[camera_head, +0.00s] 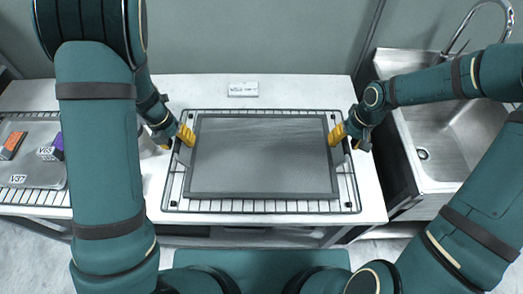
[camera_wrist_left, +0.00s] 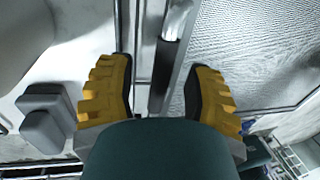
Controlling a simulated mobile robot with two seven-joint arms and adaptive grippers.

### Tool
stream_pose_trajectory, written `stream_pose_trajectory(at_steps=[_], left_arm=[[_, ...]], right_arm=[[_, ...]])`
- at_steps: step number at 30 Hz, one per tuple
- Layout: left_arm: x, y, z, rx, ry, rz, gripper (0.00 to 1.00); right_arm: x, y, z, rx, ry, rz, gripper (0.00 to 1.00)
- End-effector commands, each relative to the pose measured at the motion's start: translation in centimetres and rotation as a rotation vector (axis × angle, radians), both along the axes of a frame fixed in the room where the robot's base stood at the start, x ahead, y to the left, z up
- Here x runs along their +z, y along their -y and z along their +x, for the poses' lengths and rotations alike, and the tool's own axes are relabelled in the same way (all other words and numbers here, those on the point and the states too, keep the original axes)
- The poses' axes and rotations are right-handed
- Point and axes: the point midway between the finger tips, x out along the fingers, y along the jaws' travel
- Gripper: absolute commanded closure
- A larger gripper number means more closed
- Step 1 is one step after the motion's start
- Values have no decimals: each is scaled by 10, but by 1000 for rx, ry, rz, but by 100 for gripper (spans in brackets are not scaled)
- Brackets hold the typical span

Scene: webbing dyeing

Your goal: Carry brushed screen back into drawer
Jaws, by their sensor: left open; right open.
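The brushed screen (camera_head: 262,157), a flat grey panel in a dark frame, lies on a wire rack (camera_head: 350,190) on the white table. My left gripper (camera_head: 186,136) is at the screen's left edge. In the left wrist view its yellow fingers (camera_wrist_left: 158,88) are open, with the frame's edge bar (camera_wrist_left: 168,58) between them and the grey mesh surface (camera_wrist_left: 250,50) to the right. My right gripper (camera_head: 338,134) is open at the screen's right edge. Its fingertips are small in the head view, so I cannot tell if they touch the frame. No drawer is clearly recognisable.
A steel sink (camera_head: 440,140) with a tap stands at the right. A tray (camera_head: 45,182) with labelled blocks sits on another rack at the left. A small labelled block (camera_head: 243,89) stands behind the screen. The white table (camera_head: 300,88) is bare around it.

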Motion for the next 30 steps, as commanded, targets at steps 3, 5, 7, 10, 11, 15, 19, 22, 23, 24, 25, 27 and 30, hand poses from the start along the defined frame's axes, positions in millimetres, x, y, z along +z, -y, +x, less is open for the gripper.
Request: stream_pose_trajectory(at_steps=[3,5,7,10,11,15,19,22,23,24,25,27,30], left_arm=[[-4,1,0,1,0,-1,49],[-4,1,0,0,0,-1,49],[-4,1,0,0,0,-1,49],[-4,1,0,0,0,-1,49],[-4,1,0,0,0,-1,49],[-3,1,0,0,0,-1,92],[-3,1,0,0,0,-1,100],[-3,1,0,0,0,-1,100],[-3,1,0,0,0,-1,100],[-3,1,0,0,0,-1,100],[-3,1,0,-1,1,-1,100],[-3,1,0,-1,1,-1,100],[-1,1,0,-1,1,-1,100]], right_arm=[[-4,-1,0,0,-1,1,49],[-4,-1,0,0,-1,1,49],[-4,-1,0,0,-1,0,49],[-4,-1,0,0,-1,0,49],[-4,-1,0,0,-1,0,49],[-4,-1,0,0,-1,0,92],[-4,-1,0,0,0,0,100],[-4,-1,0,0,0,0,100],[-4,-1,0,0,0,0,100],[-4,-1,0,0,0,0,100],[-3,-1,0,0,1,0,100],[-3,-1,0,0,1,0,100],[-1,-1,0,0,1,0,100]])
